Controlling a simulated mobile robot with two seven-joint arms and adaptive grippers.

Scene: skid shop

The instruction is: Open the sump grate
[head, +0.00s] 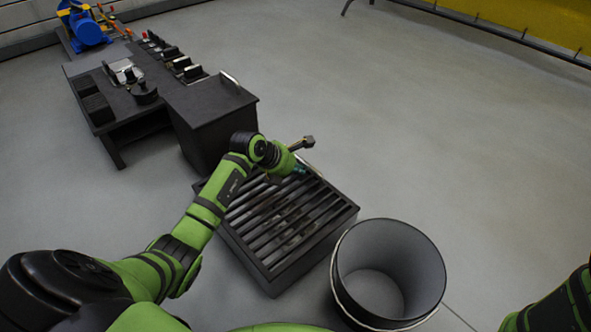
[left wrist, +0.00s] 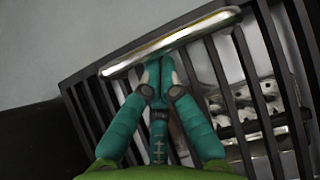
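The sump grate (head: 268,222) is a dark slatted panel in a dark square frame on the floor, lying flat in the head view. Its slats (left wrist: 222,75) also show in the left wrist view. A silver bar handle (left wrist: 185,38) runs slanting across the top of that view. My left gripper (head: 299,170) is low over the grate's far edge. Its teal fingers (left wrist: 157,70) are drawn together, with the tips at the bar. Whether the bar is pinched between them is not clear. Part of my right arm shows at the lower right, its gripper out of view.
A grey open bin (head: 388,270) stands close to the grate's right side. A dark workbench (head: 205,100) with several small items is beyond it at the upper left. A blue machine (head: 88,28) is at the far left. The floor to the right is clear.

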